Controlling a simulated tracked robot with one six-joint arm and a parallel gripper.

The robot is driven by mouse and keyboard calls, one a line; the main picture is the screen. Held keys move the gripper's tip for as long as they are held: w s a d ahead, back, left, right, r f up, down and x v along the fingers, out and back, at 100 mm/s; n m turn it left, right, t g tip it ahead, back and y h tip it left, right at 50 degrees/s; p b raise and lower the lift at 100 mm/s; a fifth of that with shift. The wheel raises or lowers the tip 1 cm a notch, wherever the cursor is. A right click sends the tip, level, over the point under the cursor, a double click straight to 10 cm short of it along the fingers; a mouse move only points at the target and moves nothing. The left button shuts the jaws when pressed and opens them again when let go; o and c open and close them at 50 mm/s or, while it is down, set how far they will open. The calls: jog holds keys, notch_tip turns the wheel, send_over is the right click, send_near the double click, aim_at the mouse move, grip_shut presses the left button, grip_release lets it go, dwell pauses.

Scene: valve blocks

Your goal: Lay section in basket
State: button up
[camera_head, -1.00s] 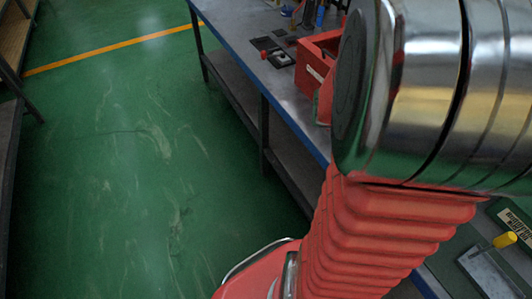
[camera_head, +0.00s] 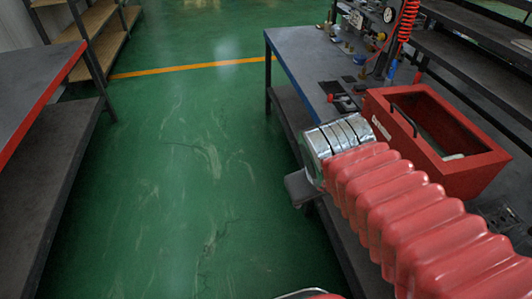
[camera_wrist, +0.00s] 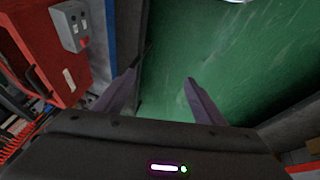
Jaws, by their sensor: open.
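The red basket (camera_head: 470,180) stands on the workbench at the right in the head view, its open top facing up. A small pale item (camera_head: 453,157) shows inside it near the front. In the wrist view the red box wall (camera_wrist: 35,40) with a white label fills the left side. A grey block (camera_wrist: 72,25) sits against or in front of it; I cannot tell whether this is the section. My gripper (camera_wrist: 153,88) is open, its two dark fingers apart with only green floor visible between them. In the head view my arm hides most of the gripper, beside the bench's left edge.
The workbench (camera_head: 300,60) has a blue edge and carries gauges, fittings and a red coiled hose (camera_head: 407,20) at the back. A red-handled piece (camera_head: 342,97) lies left of the basket. Another bench (camera_head: 35,80) stands at the left. The green floor between is clear.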

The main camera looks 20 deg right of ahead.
jog(key=a+r+t+y, duration=0.1)
jog(key=a+r+y, duration=0.1)
jog(key=a, duration=0.5)
jog(key=shift+s+a, duration=0.15)
jog(key=shift+a, duration=0.05)
dwell(0.8)
